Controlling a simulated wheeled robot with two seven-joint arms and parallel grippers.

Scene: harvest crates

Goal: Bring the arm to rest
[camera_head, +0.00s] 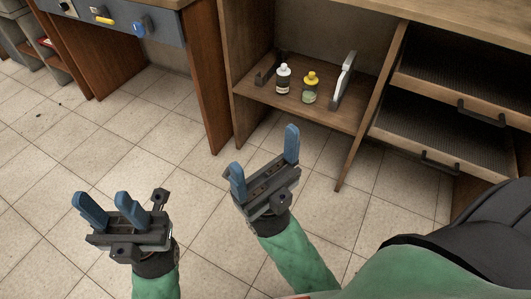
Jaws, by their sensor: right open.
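My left gripper (101,200) is at the lower left, above the tiled floor. Its two blue fingers stand apart with nothing between them. My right gripper (265,154) is near the middle, in front of the wooden cabinet. Its blue fingers are wide apart and empty. Both grippers point up and away in the picture, and neither appears to touch anything. My green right forearm shows at the lower middle, and a short piece of the left one shows at the bottom.
A wooden cabinet (215,95) has an open shelf holding a white-capped bottle (283,78) and a yellow-capped bottle (310,88). Pull-out trays (455,107) with dark handles are at the right. A grey-fronted desk (125,22) stands at the upper left. The tiled floor between is clear.

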